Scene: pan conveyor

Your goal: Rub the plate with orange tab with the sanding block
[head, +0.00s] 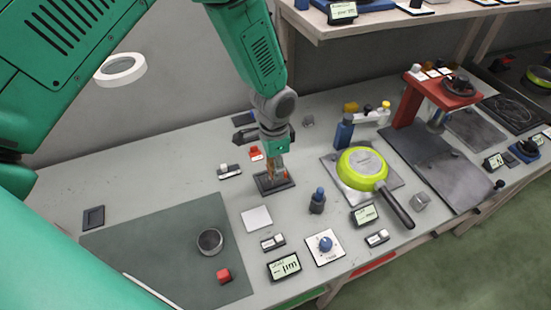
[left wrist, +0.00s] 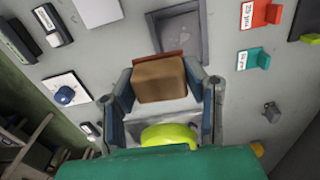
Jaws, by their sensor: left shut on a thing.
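My left gripper (head: 274,172) points down over a dark framed tray (head: 262,190) on the bench. It is shut on a brown sanding block (left wrist: 160,80), which sits between its fingers in the left wrist view. A red-orange edge (left wrist: 172,53) shows just behind the block there; it may be the plate's tab. A small orange bit (head: 285,173) also shows beside the fingers in the head view. The block and gripper hide most of what lies in the tray, so I cannot tell whether the block touches a plate. My right gripper is not in view.
A lime pan (head: 365,167) stands to the right, with a red stand (head: 408,100) beyond it. Small red (head: 256,153) and teal (left wrist: 253,60) labelled holders sit near the tray.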

